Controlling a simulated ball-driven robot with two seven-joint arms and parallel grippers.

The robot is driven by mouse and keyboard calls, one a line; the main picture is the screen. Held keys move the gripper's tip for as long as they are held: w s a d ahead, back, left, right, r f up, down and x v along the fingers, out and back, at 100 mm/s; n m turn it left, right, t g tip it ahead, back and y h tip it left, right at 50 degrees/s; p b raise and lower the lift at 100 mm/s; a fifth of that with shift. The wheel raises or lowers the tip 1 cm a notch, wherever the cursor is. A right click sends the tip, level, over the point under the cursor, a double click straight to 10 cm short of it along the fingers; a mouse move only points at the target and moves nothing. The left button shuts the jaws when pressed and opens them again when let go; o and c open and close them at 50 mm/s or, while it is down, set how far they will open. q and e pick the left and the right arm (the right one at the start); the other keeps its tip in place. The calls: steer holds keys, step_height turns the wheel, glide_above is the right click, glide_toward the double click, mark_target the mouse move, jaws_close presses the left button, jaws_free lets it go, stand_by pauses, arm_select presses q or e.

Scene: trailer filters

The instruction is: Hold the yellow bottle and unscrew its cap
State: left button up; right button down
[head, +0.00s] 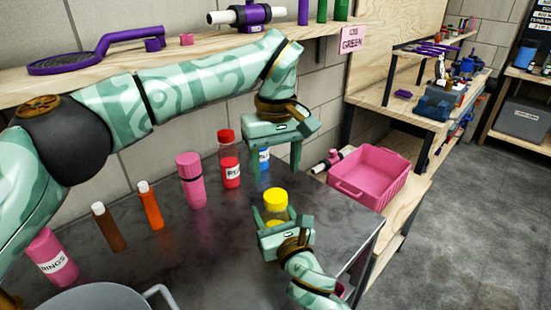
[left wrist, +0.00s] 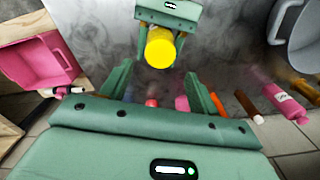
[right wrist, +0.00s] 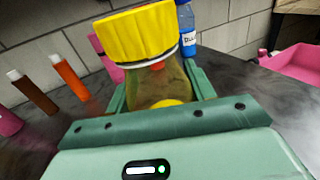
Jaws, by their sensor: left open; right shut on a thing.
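The yellow bottle (head: 274,217) stands upright, with a clear yellowish body (right wrist: 160,88) and a ridged yellow cap (head: 275,197) on top. My right gripper (head: 278,225) is shut around the bottle's body, below the cap. In the right wrist view its fingers lie on either side of the body. My left gripper (head: 277,170) is open and empty, pointing down above and behind the cap. In the left wrist view the cap (left wrist: 160,50) shows just beyond the spread fingers, apart from them.
On the dark metal table stand a red-capped bottle (head: 230,165), a blue bottle (head: 264,160), a pink bottle (head: 191,180), and orange (head: 151,206) and brown (head: 108,228) tubes. A grey pot (head: 95,298) is at the front left. A pink crate (head: 372,176) sits right of the table.

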mark_target(276, 195)
arm_select(q)
step_height(276, 195, down, 7)
stand_by(0.3)
steer(key=c, duration=1)
steer(key=shift+n, duration=0.3)
